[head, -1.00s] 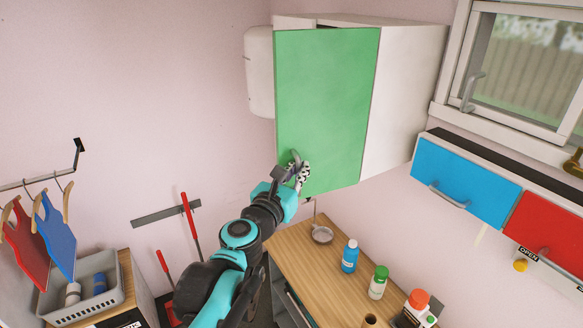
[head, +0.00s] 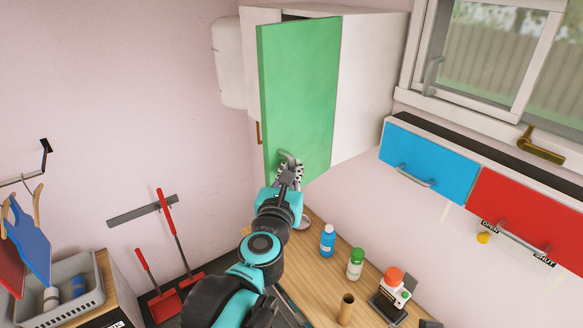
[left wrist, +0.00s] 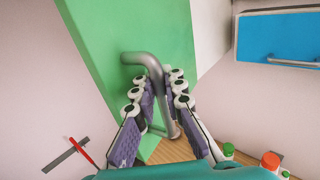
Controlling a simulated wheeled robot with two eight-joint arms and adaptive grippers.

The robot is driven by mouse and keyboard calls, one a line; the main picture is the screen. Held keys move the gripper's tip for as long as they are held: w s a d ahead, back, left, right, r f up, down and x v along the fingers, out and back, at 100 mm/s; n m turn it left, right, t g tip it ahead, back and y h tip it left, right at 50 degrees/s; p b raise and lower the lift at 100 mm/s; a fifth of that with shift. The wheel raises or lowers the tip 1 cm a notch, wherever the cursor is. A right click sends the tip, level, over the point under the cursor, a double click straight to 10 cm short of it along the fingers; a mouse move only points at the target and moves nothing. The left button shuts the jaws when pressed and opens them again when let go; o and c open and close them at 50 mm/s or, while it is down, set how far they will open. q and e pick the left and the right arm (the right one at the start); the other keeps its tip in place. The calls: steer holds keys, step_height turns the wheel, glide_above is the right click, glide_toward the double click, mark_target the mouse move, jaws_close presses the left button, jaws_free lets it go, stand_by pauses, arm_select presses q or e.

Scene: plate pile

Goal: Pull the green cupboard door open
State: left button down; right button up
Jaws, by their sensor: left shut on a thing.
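The green cupboard door (head: 300,95) hangs on the white wall cupboard (head: 370,85) and stands partly open, with a dark gap showing at its top edge. It also fills the upper left of the left wrist view (left wrist: 120,40). Its grey bar handle (left wrist: 145,62) sits low on the door. My left gripper (head: 290,168) is shut on this handle; in the left wrist view its two padded fingers (left wrist: 158,105) lie on either side of the bar. My right gripper is not in view.
Blue (head: 428,172) and red (head: 527,213) fronts are at right. A grey basket (head: 75,290) stands at lower left.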

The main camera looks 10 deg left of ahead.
arm_select(q)
steer(key=shift+f, duration=0.1)
steer(key=c, duration=1.9)
jaws_free()
steer(key=shift+s+a, duration=0.1)
steer(key=shift+o, duration=0.2)
steer(key=shift+s+a, duration=0.1)
steer(key=shift+s, duration=0.05)
steer(key=shift+s, duration=0.2)
steer(key=s, duration=1.1)
steer(key=shift+s, duration=0.35)
